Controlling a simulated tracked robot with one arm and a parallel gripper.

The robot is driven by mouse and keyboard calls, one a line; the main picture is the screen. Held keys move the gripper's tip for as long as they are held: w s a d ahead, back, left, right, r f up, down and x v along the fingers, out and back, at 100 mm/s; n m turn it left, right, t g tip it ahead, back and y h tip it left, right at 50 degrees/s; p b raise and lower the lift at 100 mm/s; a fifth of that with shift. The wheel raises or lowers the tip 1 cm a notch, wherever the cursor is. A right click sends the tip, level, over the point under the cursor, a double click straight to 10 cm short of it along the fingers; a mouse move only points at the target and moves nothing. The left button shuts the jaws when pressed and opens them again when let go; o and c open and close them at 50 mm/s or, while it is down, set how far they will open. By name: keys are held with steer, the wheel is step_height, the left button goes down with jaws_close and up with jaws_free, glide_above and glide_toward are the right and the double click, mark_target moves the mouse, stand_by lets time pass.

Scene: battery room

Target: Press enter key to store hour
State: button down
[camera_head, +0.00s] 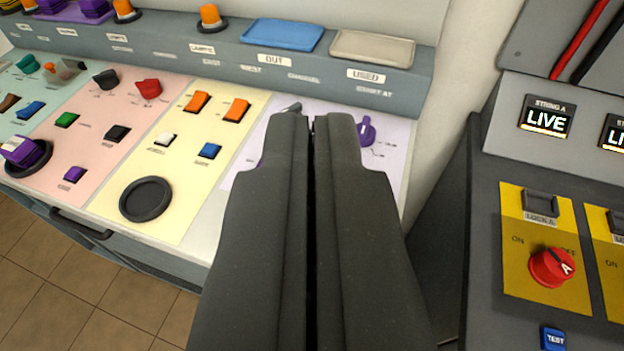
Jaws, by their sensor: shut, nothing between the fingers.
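My gripper (311,118) is shut and empty. Its two dark fingers reach up the middle of the view, over the lilac section of the control panel. No key labelled enter can be read in this view. A purple knob (366,131) shows just right of the fingertips on the lilac section (395,165). A small grey part (291,108) shows just left of the fingertips. The fingers hide much of the lilac section. Blue (209,151) and white (165,139) buttons sit on the yellow section to the left, with small, unreadable labels.
Two orange rockers (236,110) and a black ring (146,199) are on the yellow section. A blue tray (282,35) and a beige tray (372,47) lie on the shelf behind. A grey cabinet at right carries a LIVE display (546,121) and a red rotary switch (552,267).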

steer(key=w+f+m+g+y+p, duration=0.1)
steer(key=w+f+m+g+p, duration=0.15)
steer(key=w+f+p, duration=0.6)
steer(key=w+f+m+g+y+p, duration=0.1)
steer(key=w+f+g+p, duration=0.3)
steer(key=w+p, duration=0.75)
step_height(320, 180, down, 8)
steer(key=w+m+p, duration=0.2)
steer(key=p, duration=0.2)
steer(key=shift+w+y, duration=0.3)
steer(key=shift+f, duration=0.15)
steer(key=shift+f+b, duration=2.6)
steer(key=shift+f, duration=1.65)
steer(key=shift+f, duration=0.15)
steer(key=shift+f, duration=0.2)
